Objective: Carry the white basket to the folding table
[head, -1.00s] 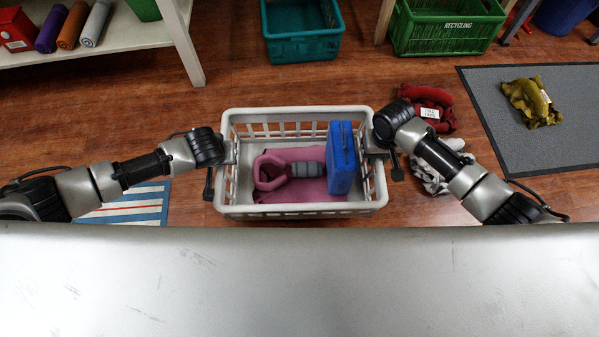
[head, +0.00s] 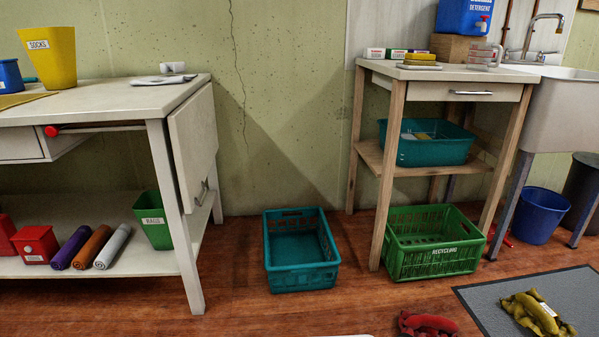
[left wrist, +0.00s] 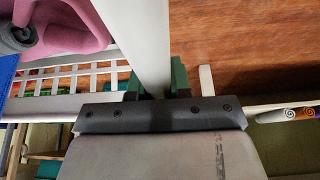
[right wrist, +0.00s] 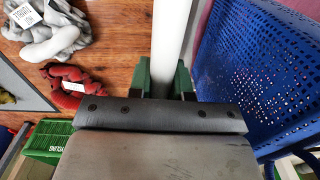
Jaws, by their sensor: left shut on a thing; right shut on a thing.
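The white basket's rim (left wrist: 152,40) runs between the green fingers of my left gripper (left wrist: 157,88), which is shut on it. My right gripper (right wrist: 163,85) is shut on the basket's opposite rim (right wrist: 168,35). A pink item (left wrist: 75,25) shows inside the basket in the left wrist view, and a blue perforated object (right wrist: 262,75) in the right wrist view. In the head view both grippers are out of frame, and at most a pale sliver shows at the bottom edge. A white table (head: 110,98) with a hanging side leaf stands at the left; it may be the folding table.
A teal crate (head: 300,278) and a green recycling crate (head: 432,262) are on the floor. A wooden stand (head: 440,76) and sink (head: 565,110) are at the right. A grey mat (head: 480,300) and red gloves (head: 428,325) lie front right. Some floor before the teal crate is clear.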

